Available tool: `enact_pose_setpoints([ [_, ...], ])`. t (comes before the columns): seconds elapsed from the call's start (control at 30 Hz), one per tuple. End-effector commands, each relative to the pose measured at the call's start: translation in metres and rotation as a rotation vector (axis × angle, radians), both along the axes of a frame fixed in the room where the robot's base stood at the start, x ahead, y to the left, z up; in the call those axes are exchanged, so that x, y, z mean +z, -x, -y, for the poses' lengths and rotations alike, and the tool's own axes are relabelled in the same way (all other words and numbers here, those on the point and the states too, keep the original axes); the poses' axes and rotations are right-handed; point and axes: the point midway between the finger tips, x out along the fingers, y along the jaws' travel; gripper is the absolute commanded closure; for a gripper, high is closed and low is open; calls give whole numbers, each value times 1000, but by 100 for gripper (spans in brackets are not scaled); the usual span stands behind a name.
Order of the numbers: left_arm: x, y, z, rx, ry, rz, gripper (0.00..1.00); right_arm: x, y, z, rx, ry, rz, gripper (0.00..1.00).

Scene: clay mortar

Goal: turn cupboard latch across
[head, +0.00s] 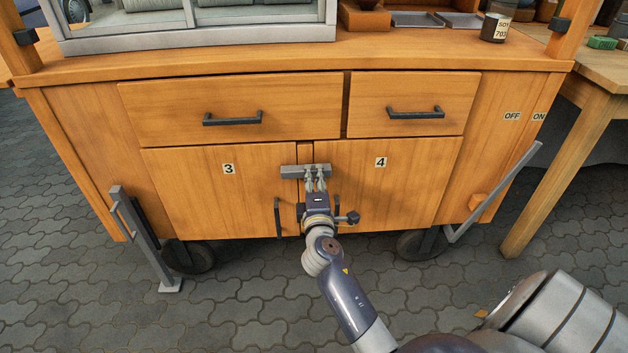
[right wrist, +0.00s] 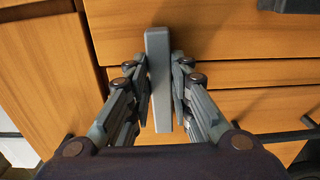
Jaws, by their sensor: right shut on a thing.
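The cupboard latch (head: 291,172) is a grey bar at the top of the gap between door 3 (head: 215,195) and door 4 (head: 400,185). It lies about level across both doors in the head view. My right gripper (head: 316,178) is shut on the latch, with its fingers over the bar's right part. In the right wrist view the latch (right wrist: 158,60) stands between the two fingers of my right gripper (right wrist: 160,95), which press on its sides. Both doors look closed. My left gripper is not in view.
Two drawers with dark handles (head: 232,118) are above the doors. A door handle (head: 278,217) is left of my right gripper. Grey metal legs (head: 145,240) and wheels stand at the cupboard's lower sides. A wooden table (head: 560,130) is at the right. The paved floor in front is open.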

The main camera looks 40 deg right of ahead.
Motion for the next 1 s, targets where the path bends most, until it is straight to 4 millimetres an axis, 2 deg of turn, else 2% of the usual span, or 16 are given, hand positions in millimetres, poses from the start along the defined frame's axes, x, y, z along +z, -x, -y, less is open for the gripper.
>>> enact_pose_setpoints([
  [0.57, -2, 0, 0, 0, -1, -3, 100, -2, 0, 0, -1, -28, 14, 100],
  [0.6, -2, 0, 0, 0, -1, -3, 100, -2, 0, 0, -1, -28, 14, 78],
  [0.7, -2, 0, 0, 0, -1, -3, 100, -2, 0, 0, -1, -27, 13, 60],
  [1.0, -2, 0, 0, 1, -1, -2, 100, -1, 1, 0, 0, -24, 14, 60],
])
